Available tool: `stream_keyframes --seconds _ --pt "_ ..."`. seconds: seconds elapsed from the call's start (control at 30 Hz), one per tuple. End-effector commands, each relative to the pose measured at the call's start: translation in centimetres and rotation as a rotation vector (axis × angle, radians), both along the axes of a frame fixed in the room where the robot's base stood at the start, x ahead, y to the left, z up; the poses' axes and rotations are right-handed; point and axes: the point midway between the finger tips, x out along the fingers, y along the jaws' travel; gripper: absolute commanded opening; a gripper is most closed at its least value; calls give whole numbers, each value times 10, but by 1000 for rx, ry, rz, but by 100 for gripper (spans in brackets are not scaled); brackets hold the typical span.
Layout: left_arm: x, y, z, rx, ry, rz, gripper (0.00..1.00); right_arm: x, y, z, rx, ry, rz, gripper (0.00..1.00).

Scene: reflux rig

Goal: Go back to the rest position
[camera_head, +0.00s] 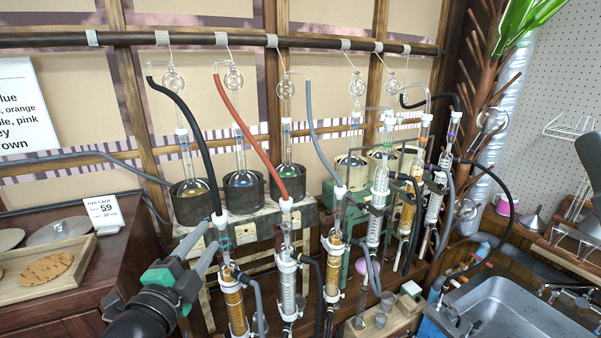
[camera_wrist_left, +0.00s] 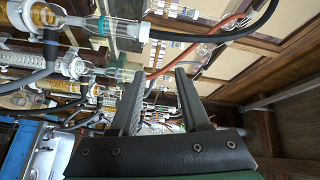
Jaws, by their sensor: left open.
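My left gripper (camera_head: 203,242) comes in from the lower left, its two grey fingers spread apart with nothing between them. It is just left of the leftmost front condenser (camera_head: 233,300), near the white connector (camera_head: 219,219) at the lower end of a black hose (camera_head: 186,110). In the left wrist view the open fingers (camera_wrist_left: 161,74) show empty, with a glass joint with a teal ring (camera_wrist_left: 103,26) and the black hose end beyond them to the upper left. Whether a finger touches the glass cannot be told. My right gripper is not in view.
Several flasks sit in dark heating pots (camera_head: 242,190) behind the condensers. A wooden tray (camera_head: 45,268) and a run card (camera_head: 103,212) are on the left cabinet. A metal sink (camera_head: 520,310) is at right.

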Motion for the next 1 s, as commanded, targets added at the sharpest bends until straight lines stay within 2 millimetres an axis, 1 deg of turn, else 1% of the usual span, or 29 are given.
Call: stream_keyframes --seconds 0.03,0.07,0.1,0.17,0.2,0.27,0.3,0.37,0.4,0.43,0.47,0.57,0.6,0.63,0.7,0.77,0.8,0.9,1.0 --pt "-18 -11 41 -72 -93 -15 46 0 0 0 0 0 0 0" --pt "-30 -16 64 -126 -146 -24 46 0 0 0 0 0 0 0" --pt "-49 -22 93 -200 -215 -41 46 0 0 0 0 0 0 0" --pt "-80 -26 132 -318 -315 -73 46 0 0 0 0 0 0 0" --pt "-101 -27 155 -398 -376 -99 46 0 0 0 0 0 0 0" --pt "-135 -24 184 -523 -464 -143 46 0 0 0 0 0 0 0" --pt "-158 -20 201 -608 -519 -176 46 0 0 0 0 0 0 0" --pt "-193 -14 222 -747 -592 -242 46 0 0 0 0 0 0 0" --pt "-214 -10 232 -849 -628 -296 46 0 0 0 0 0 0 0" --pt "-226 -8 237 -924 -643 -335 46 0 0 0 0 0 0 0" --pt "-233 -6 240 -998 -646 -373 46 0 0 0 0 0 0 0" --pt "-232 -4 240 -1253 -580 -486 46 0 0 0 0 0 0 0" --pt "-233 -5 271 -1278 -574 -500 46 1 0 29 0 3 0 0" --pt "-232 -5 288 -1274 -573 -497 46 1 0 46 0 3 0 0" --pt "-232 -4 316 -1272 -573 -496 46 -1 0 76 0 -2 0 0" --pt "-232 -4 341 -1271 -573 -495 46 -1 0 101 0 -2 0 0" --pt "-232 -5 358 -1271 -573 -494 46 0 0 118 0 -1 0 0" --pt "-231 -5 399 -1271 -572 -494 46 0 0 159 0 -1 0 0" --pt "-231 -5 428 -1270 -572 -493 46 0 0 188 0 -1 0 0"
